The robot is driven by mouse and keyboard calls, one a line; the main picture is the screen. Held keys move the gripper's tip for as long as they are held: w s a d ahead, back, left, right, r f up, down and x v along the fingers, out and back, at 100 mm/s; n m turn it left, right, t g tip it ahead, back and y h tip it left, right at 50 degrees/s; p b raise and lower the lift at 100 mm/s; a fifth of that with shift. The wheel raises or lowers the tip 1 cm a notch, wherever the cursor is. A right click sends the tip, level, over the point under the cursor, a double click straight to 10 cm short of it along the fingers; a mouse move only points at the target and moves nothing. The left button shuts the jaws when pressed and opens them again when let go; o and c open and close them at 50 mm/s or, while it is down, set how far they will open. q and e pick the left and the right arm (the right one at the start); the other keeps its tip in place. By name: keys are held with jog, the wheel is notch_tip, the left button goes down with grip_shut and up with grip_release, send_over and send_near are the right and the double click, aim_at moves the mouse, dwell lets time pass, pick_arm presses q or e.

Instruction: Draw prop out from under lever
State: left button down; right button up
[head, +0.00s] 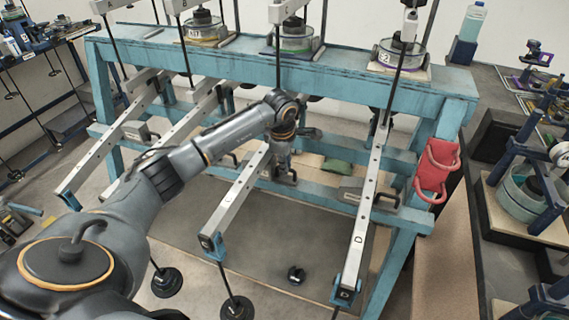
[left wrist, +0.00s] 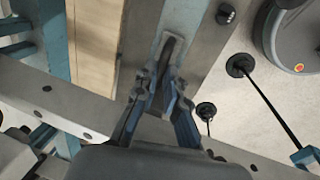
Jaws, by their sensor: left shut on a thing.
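My left gripper (head: 286,176) reaches down beside lever C (head: 235,200), at the blue lower rail of the frame. In the left wrist view its fingers (left wrist: 157,90) are closed around a dark handle (left wrist: 170,48) on a pale, narrow piece, which I take to be the prop. The gripper and wrist hide most of the prop in the head view, so I cannot tell whether it touches the lever. The perforated lever beam also crosses the left wrist view (left wrist: 60,98). My right gripper is not in view.
Lever D (head: 365,215), with a handled grey block (head: 352,191) near it, stands to the right. Other levers (head: 110,145) lie left. The blue frame (head: 447,110) carries red handles (head: 436,172). A small black weight (head: 296,274) rests on the open floor mat.

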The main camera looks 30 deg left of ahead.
pick_arm(q)
jog(key=d, duration=0.3)
jog(key=w+d+b, duration=0.1)
jog(key=d, duration=0.2)
jog(key=w+d+b, duration=0.1)
jog(key=d, duration=0.3)
jog(key=shift+w+d+f, duration=0.1)
jog(key=shift+w, duration=0.1)
jog(key=shift+d, duration=0.1)
jog(key=shift+s, duration=0.1)
jog(key=c, duration=1.4)
grip_release()
jog(key=shift+d, duration=0.1)
